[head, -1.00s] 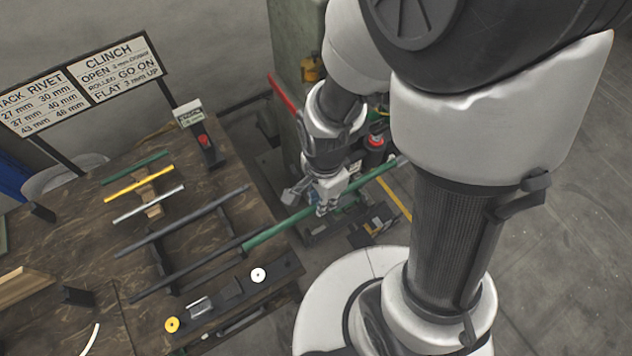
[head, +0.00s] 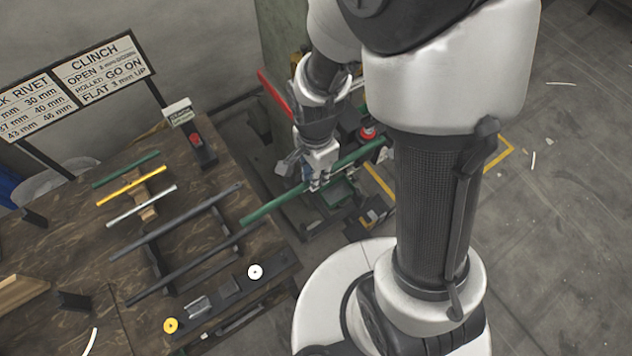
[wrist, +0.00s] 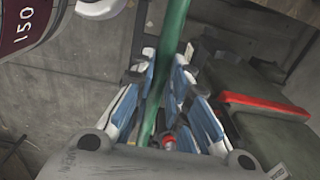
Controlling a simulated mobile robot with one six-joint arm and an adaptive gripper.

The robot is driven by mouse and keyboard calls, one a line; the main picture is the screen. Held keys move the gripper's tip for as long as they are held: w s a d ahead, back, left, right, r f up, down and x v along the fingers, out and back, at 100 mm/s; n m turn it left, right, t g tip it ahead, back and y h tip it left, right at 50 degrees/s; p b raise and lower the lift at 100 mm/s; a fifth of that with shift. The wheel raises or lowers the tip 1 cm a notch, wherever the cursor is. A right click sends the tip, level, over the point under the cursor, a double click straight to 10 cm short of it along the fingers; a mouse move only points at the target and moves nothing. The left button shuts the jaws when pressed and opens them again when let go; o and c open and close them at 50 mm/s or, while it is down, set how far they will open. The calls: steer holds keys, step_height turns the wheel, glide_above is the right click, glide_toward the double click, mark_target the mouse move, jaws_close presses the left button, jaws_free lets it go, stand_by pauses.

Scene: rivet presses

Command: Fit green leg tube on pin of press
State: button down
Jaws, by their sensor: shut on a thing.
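My gripper (head: 318,182) is shut on the long green leg tube (head: 268,207) near its middle, in the head view. The tube slants from the bench's right edge up toward the press. In the wrist view the tube (wrist: 176,35) runs between the blue-padded fingers of my gripper (wrist: 165,70). The press (head: 282,45) is a grey-green column with a red bar behind my gripper. Its pin cannot be made out. The tube's far end lies near dark machine parts and a red knob (head: 367,133); I cannot tell whether it touches them.
The wooden bench (head: 95,240) at left holds a rack with dark rods (head: 180,222) and shorter green, yellow (head: 131,186) and silver tubes. A dark fixture strip with a white disc (head: 255,272) lies along its front. Open floor (head: 560,230) is at right.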

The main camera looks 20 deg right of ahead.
steer(key=w+d, duration=0.2)
steer(key=w, duration=0.8)
steer(key=shift+d+f, duration=0.2)
steer(key=shift+d, duration=0.05)
stand_by(1.1)
steer(key=shift+f+b, duration=0.9)
steer(key=shift+f, duration=0.7)
steer(key=shift+r, duration=0.1)
steer(key=c, duration=1.5)
jaws_free()
steer(key=shift+o, duration=0.2)
step_height(320, 180, up, 12)
